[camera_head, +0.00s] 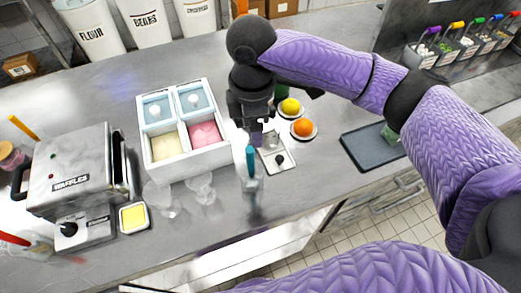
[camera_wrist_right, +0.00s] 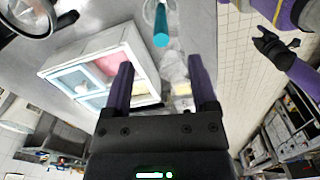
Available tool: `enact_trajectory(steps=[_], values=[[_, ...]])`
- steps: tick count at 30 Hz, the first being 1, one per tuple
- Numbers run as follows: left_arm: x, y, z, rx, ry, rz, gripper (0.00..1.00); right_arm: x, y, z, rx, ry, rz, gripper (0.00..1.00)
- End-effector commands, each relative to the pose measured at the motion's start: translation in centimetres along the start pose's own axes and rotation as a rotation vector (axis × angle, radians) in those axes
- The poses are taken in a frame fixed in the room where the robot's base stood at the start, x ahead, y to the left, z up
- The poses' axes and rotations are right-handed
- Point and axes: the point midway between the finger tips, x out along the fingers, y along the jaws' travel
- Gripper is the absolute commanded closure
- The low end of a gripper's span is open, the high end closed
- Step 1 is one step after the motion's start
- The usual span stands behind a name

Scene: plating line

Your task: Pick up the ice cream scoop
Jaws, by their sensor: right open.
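The ice cream scoop (camera_head: 251,162) shows as a teal handle standing upright in a clear container (camera_head: 252,184) near the counter's front edge. In the right wrist view its teal handle (camera_wrist_right: 161,28) is at the top, beyond my fingertips. My right gripper (camera_head: 257,138) is open and empty, pointing down just behind the handle in the head view; its two purple fingers (camera_wrist_right: 161,78) are apart in the wrist view. The scoop's lower end is hard to make out. A dark gripper (camera_wrist_right: 272,45) on a purple arm, my left, shows small at the wrist view's upper right.
A white ice cream tub holder (camera_head: 187,174) stands left of the scoop, with clear cups (camera_head: 200,190) in front. A waffle maker (camera_head: 75,170) is farther left. An orange (camera_head: 303,127) and a lemon (camera_head: 290,106) sit right; a dark tray (camera_head: 370,148) lies beyond.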

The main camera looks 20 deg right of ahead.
Motion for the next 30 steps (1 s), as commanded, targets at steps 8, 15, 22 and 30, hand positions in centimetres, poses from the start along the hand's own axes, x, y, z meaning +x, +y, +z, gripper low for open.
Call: enact_trajectory(steps=[8,15,22,30], values=[[1.1,-0.6,0.4,0.004,-0.008,-0.010,0.41,5.0,0.0,-0.1,0.002,-0.002,-0.004,0.26],[2.0,-0.5,0.6,0.005,-0.010,-0.008,0.41,9.3,0.1,-0.4,0.002,-0.002,-0.001,0.26],[1.9,-0.1,0.5,0.002,-0.008,-0.002,0.41,9.5,0.2,-0.4,0.002,-0.001,0.001,0.26],[1.9,0.4,0.3,0.000,-0.004,0.005,0.41,9.5,0.2,-0.4,0.002,-0.001,0.001,0.81]])
